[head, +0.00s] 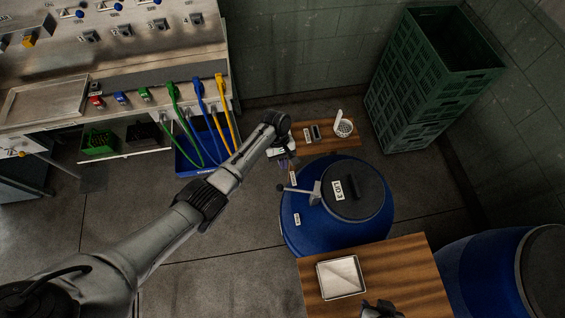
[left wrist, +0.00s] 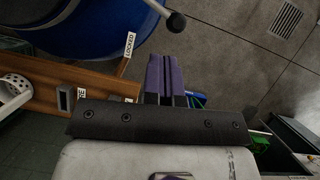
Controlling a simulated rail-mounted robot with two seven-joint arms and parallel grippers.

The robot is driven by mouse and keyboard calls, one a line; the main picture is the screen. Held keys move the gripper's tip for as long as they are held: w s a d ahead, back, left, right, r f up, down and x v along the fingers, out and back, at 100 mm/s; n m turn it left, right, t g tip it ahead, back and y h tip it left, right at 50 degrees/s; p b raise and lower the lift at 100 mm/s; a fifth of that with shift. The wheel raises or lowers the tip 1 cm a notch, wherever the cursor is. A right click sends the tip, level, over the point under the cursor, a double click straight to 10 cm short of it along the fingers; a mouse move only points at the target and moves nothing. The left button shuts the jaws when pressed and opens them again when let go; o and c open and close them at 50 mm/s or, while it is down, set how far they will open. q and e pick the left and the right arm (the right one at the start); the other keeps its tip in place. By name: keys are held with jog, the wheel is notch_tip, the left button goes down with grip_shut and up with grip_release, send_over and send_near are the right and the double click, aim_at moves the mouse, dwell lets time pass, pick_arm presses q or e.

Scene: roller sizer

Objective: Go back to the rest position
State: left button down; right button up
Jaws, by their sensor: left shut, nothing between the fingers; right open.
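My left arm reaches in from the lower left of the head view, and its gripper (head: 292,165) points down beside the blue drum (head: 315,238). In the left wrist view the purple fingers of my left gripper (left wrist: 165,75) are together with nothing between them. The drum has a dark lid (head: 368,192) labelled LID 3 and a lever with a round knob (head: 280,187) near the left gripper. My right gripper (head: 380,309) shows only in part at the bottom edge of the head view, over a wooden table; it is open.
A wooden board (head: 343,139) behind the drum holds a white perforated cup (head: 344,128). A metal tray (head: 341,277) lies on the front wooden table (head: 415,262). Green crates (head: 398,91) stand at the back right. Coloured hoses (head: 202,97) hang from the left bench.

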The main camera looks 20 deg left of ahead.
dwell(0.4)
pick_arm(q)
jog(key=w+r+m+t+y, duration=0.1)
jog(key=w+r+m+t, duration=0.35)
jog(key=r, duration=0.45)
jog(key=w+r+m+t+y, duration=0.1)
jog(key=w+r+m+t, duration=0.3)
jog(key=r, duration=0.4)
jog(key=s+a+r+m+t, duration=0.1)
jog(key=s+r+m+t, duration=0.25)
jog(key=r, duration=0.55)
jog(key=s+a+n+p, duration=0.2)
jog(key=s+a+p, duration=0.1)
jog(key=s, duration=1.4)
jog(key=s+f+g+p, duration=0.1)
jog(key=s+f, duration=0.4)
jog(key=s, duration=0.5)
jog(key=s+a+f+g+y+p, duration=0.1)
jog(key=s+f+g, duration=0.2)
jog(key=s+f, duration=0.3)
jog(key=s, duration=0.3)
jog(key=shift+s+g, duration=0.35)
jog(key=shift+g, duration=0.05)
